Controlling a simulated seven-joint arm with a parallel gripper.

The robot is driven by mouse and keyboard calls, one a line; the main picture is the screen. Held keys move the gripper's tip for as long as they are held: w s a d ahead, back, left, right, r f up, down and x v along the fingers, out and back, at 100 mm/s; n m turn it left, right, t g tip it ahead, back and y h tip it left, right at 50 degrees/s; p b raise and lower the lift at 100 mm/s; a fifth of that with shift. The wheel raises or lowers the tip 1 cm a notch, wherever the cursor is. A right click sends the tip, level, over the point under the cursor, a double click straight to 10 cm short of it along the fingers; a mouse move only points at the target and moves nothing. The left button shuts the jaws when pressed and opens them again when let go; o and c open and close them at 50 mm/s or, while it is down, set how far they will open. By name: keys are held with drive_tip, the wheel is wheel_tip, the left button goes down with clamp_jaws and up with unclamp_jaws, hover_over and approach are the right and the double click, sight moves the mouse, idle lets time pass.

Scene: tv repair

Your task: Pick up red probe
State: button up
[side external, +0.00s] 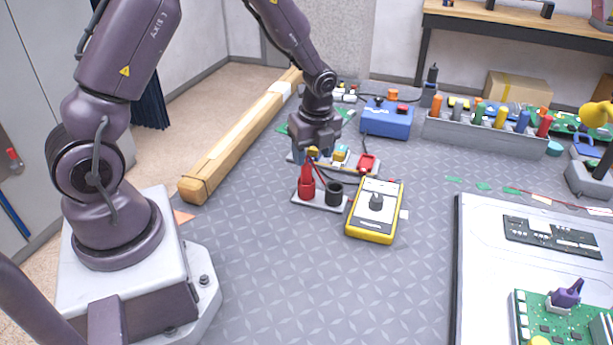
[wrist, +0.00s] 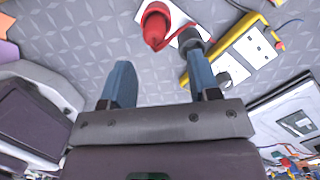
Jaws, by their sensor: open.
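The red probe (side external: 307,174) stands upright in a red round holder (side external: 306,191) on a small light plate. In the wrist view the red probe (wrist: 154,33) shows beyond my fingertips, roughly between them. My gripper (side external: 314,153) is above the holder plate, close over the red probe, pointing down. In the wrist view my gripper (wrist: 158,60) has its two blue fingers wide apart with nothing between them. The side view does not show clearly how far the fingertips are from the probe.
A black holder (side external: 334,195) stands right beside the red one. A yellow multimeter (side external: 375,210) lies to its right. Behind are a blue box (side external: 387,119) and a grey tray (side external: 475,136) of coloured tools. A wooden beam (side external: 240,140) lies left. The mat in front is clear.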

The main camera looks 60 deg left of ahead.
sight(307, 164)
drive_tip(key=shift+s+a+f, duration=0.1)
drive_tip(key=shift+a+f, duration=0.2)
drive_tip(key=shift+f, duration=0.65)
drive_tip(key=shift+s+a+f, duration=0.1)
drive_tip(key=shift+a+f, duration=0.2)
drive_tip(key=shift+f, duration=0.7)
drive_tip(key=shift+a+f, duration=0.3)
drive_tip(key=shift+f, duration=0.65)
drive_tip(key=c, duration=1)
